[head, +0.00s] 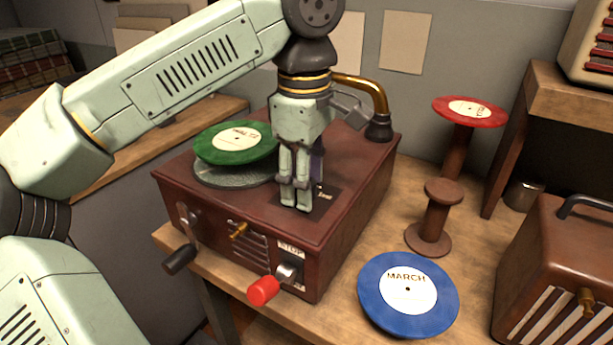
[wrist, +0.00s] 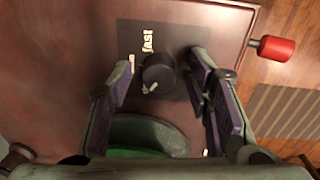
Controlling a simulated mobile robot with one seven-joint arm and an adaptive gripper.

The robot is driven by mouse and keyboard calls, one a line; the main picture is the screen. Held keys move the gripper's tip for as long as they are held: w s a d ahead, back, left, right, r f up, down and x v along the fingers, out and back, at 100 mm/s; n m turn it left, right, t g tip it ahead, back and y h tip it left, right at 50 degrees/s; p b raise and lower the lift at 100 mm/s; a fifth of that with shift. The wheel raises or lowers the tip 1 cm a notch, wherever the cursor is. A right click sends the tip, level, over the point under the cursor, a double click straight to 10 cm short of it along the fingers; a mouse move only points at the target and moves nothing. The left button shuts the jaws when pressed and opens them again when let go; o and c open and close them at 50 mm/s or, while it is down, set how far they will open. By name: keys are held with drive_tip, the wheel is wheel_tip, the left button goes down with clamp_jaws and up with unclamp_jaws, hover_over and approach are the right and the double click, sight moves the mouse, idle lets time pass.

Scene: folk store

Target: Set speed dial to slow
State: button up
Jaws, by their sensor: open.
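The speed dial (wrist: 158,74) is a round black knob on a dark plate (wrist: 182,36) on top of the brown record player (head: 345,175). In the wrist view a pale mark shows at the knob's lower left, and the word "FAST" (wrist: 147,40) is printed above it. I cannot make out a "slow" label. My gripper (head: 294,203) points down over the plate, and its fingers hide the knob in the head view. In the wrist view my gripper (wrist: 163,70) is open, with one finger on each side of the knob and gaps visible between them.
A red-handled lever (head: 264,290) by a "STOP" label and a crank (head: 180,260) project from the front. A blue record (head: 408,320) lies on the table right.

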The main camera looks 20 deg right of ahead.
wheel_tip(320, 180, up, 8)
drive_tip(key=shift+s+a+f, duration=0.1)
drive_tip(key=shift+f, duration=0.1)
idle(0.6)
